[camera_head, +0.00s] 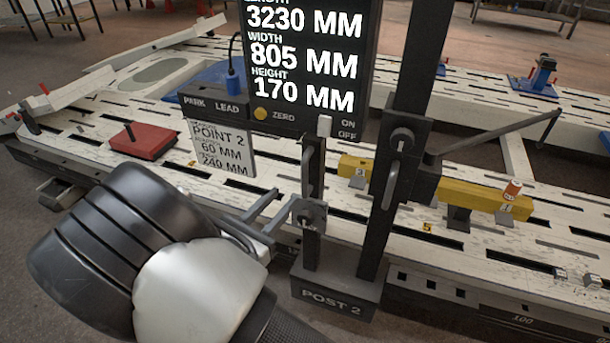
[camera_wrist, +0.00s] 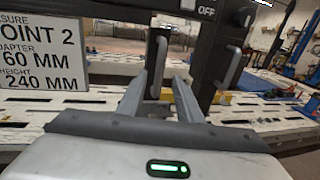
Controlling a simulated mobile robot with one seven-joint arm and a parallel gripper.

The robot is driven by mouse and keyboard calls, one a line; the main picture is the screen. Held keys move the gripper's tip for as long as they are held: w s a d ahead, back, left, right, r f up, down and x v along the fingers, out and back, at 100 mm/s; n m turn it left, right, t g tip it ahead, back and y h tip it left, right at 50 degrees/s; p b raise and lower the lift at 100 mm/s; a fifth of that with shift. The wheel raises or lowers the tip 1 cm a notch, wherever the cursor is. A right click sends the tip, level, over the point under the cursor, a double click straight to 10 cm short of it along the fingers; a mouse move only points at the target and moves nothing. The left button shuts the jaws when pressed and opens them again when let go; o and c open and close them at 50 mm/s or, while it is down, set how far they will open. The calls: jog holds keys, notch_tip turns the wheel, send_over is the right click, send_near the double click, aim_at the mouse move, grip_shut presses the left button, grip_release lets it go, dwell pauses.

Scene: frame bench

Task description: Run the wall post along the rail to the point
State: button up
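The thin column carries a vertical grey handle (camera_head: 309,168), which also shows in the wrist view (camera_wrist: 158,66). My gripper (camera_head: 287,207) reaches toward the thin column from the left. In the wrist view its two fingers (camera_wrist: 160,83) are apart, with the handle showing between and beyond them. I cannot tell whether they touch it. The near-side rail (camera_head: 440,305) runs along the bench edge. A sign (camera_head: 222,150) names point 2.
A display (camera_head: 310,60) reads 3230, 805 and 170 MM. A second handle (camera_head: 391,186) sits on the thick column. A yellow beam (camera_head: 465,193) lies behind the post, and a thin arm (camera_head: 495,133) extends right. A red block (camera_head: 143,141) stands left on the bench (camera_head: 330,190).

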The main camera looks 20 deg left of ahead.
aim_at(303, 177)
jog(key=x, duration=1.1)
jog(key=shift+b, duration=0.4)
grip_shut()
